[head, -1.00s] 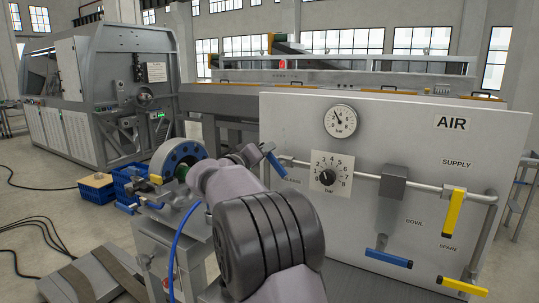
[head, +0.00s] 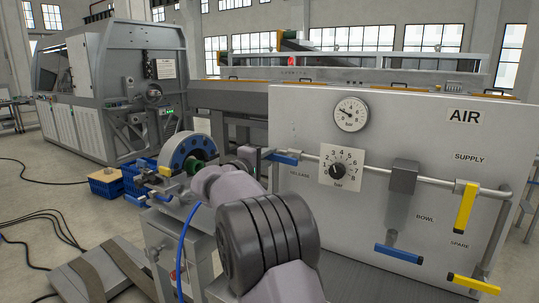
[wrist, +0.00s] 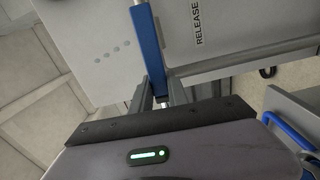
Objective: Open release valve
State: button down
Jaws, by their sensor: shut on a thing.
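The release valve's blue handle (head: 285,158) is at the left end of the pipe on the white AIR panel (head: 300,230), just above the RELEASE label (head: 300,173). In the head view it lies nearly level. My gripper (head: 262,158) is at the handle's left end, partly hidden behind my arm. In the wrist view the blue handle (wrist: 149,48) runs down between the fingers of my gripper (wrist: 161,97), which is shut on its end.
A pressure gauge (head: 350,114) and a black dial (head: 339,170) sit right of the release handle. A blue bowl lever (head: 398,254) and yellow supply (head: 465,207) and spare (head: 474,284) levers are farther right. A large wheel-like part (head: 187,153) stands left of my arm.

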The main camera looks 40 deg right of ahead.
jog(key=shift+f+n, duration=0.2)
jog(key=shift+n, duration=0.2)
jog(key=c, duration=1.3)
grip_release()
jog(key=p+v, duration=0.2)
jog(key=v, duration=1.5)
jog(key=shift+s+a+p, duration=0.15)
jog(key=shift+a+p, duration=0.05)
jog(key=shift+p, duration=0.15)
